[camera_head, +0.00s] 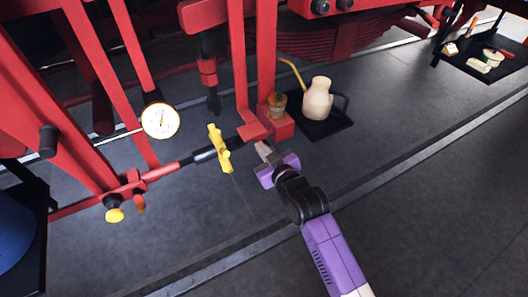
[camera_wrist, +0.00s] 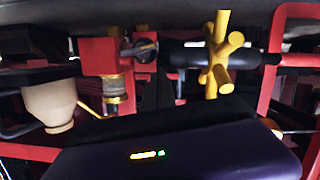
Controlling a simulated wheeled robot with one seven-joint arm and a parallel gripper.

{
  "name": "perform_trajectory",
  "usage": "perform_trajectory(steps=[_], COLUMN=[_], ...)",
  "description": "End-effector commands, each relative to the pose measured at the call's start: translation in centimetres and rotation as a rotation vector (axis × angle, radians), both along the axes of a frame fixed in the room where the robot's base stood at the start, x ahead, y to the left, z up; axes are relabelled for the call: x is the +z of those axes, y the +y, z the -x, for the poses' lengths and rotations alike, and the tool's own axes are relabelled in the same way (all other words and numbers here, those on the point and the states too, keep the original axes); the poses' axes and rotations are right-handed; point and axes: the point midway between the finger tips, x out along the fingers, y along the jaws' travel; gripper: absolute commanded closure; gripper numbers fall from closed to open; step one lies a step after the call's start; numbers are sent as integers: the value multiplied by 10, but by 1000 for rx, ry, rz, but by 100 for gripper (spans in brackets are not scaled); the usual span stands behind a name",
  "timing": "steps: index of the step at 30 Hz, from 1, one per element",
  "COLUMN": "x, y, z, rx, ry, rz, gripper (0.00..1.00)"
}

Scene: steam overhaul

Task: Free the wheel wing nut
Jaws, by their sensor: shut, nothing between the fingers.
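The wheel wing nut looks like a yellow piece with several stubby arms (camera_head: 219,148), set on a dark horizontal shaft between red rods. In the wrist view the yellow nut (camera_wrist: 221,58) shows upper right of centre, its arms spread around a hub. My gripper (camera_head: 262,150) is shut and empty, a short way to the right of the nut in the head view and apart from it.
A red block with a glass-and-brass cup (camera_head: 277,104) stands close behind my gripper. A cream oil can (camera_head: 317,99) sits on a dark mat beyond it. A round white gauge (camera_head: 160,121) and a yellow knob (camera_head: 114,215) are to the left. The grey floor in front is clear.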

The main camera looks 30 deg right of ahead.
Motion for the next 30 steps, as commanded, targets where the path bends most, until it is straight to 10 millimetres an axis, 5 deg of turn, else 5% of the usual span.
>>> perform_trajectory(steps=[1, 15, 30], x=[16, 27, 37], y=[1, 5, 5], z=[-4, 80, 93], rx=[-1, -1, -5], ry=[-1, 1, -21], rz=[0, 1, -12], gripper=[100, 100, 100])
